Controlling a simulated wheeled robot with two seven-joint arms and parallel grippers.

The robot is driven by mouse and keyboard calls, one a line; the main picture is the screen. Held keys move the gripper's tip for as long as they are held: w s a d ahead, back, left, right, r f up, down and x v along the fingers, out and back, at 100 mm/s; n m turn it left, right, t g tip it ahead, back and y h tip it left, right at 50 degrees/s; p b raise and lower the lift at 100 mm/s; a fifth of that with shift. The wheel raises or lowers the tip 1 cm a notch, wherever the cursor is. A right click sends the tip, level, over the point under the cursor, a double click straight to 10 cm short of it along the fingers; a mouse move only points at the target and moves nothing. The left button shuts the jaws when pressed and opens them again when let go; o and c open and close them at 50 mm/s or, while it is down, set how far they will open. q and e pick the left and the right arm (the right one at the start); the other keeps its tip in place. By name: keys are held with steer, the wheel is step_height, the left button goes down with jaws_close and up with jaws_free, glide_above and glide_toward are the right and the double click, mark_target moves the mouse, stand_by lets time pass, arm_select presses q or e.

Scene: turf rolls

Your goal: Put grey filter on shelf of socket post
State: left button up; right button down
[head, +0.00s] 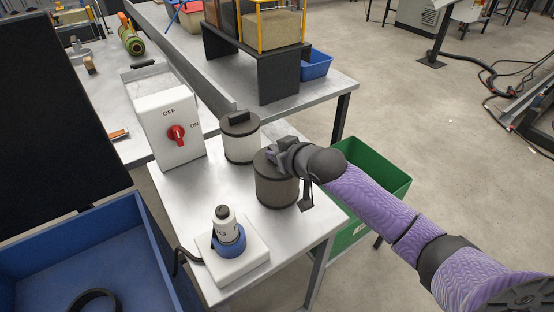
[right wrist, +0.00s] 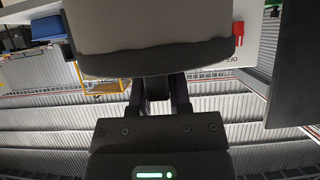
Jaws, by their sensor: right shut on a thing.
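The grey filter (head: 276,188) is a dark grey-brown cylinder with a black lid, upright at the right side of the metal table. My right gripper (head: 284,157) is shut on its top. I cannot tell whether its base touches the table. In the right wrist view the filter (right wrist: 150,25) fills the top, its dark rim at my right gripper's fingers (right wrist: 160,98). My left gripper is not in view.
A white switch box (head: 170,128) with a red knob is to the left. A green bin (head: 378,170) is right of the table, a blue bin (head: 110,235) left.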

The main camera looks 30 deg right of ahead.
steer(key=c, duration=0.6)
jaws_free()
steer(key=shift+o, duration=0.2)
steer(key=shift+s+r, duration=0.1)
steer(key=shift+r, duration=0.05)
steer(key=p+v, duration=0.4)
steer(key=v, duration=0.7)
steer(key=shift+s, duration=0.4)
steer(key=shift+d+r, duration=0.1)
